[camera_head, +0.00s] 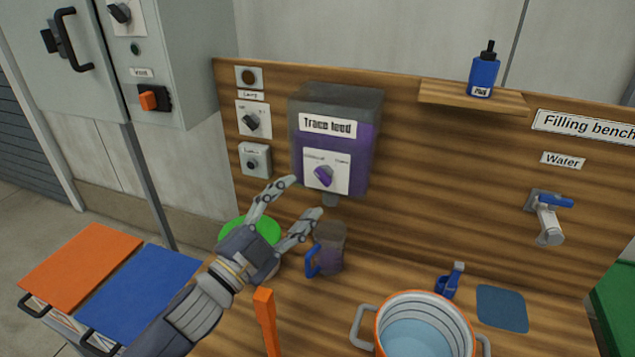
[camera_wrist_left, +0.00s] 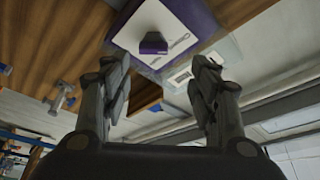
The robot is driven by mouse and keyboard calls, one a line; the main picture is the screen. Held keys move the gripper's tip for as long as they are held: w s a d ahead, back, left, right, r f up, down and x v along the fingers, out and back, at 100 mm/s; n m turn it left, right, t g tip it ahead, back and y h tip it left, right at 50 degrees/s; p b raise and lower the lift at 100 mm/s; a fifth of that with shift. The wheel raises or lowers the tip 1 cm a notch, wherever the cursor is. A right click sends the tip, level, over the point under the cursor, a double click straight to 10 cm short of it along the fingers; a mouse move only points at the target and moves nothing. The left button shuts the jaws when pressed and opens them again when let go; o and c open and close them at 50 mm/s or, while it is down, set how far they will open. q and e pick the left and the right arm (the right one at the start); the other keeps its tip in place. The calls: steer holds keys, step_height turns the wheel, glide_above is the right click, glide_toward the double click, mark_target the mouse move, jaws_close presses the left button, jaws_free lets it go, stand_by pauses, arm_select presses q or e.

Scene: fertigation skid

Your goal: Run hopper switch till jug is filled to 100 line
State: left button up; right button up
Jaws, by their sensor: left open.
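The hopper (camera_head: 345,110) is a grey and purple box labelled "Trace feed" on the wooden back panel. Its switch, a purple knob (camera_head: 323,177) on a white plate, also shows in the left wrist view (camera_wrist_left: 152,47). The jug (camera_head: 331,240), with a blue handle, stands on the bench below the hopper's spout (camera_head: 330,200). Its lower part looks purple; its line marks are too small to read. My left gripper (camera_head: 302,198) is open and empty, just below and left of the knob, apart from it. My right gripper is not in view.
A green round thing (camera_head: 262,228) is partly behind my left gripper. An orange-rimmed pot (camera_head: 372,320) stands at the front. A water tap (camera_head: 548,218) is on the right, and a blue bottle (camera_head: 484,75) stands on the shelf. Smaller switches (camera_head: 254,121) sit left of the hopper.

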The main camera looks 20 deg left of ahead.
mark_target(321, 180)
arm_select(q)
steer(key=p+x, duration=0.1)
steer(key=x, duration=0.1)
steer(key=f+p+x, duration=0.1)
steer(key=x, duration=0.1)
steer(key=p+x, duration=0.1)
steer(key=x, duration=0.2)
steer(key=shift+w+d+f, duration=0.1)
steer(key=shift+w, duration=0.15)
steer(key=c, duration=1.1)
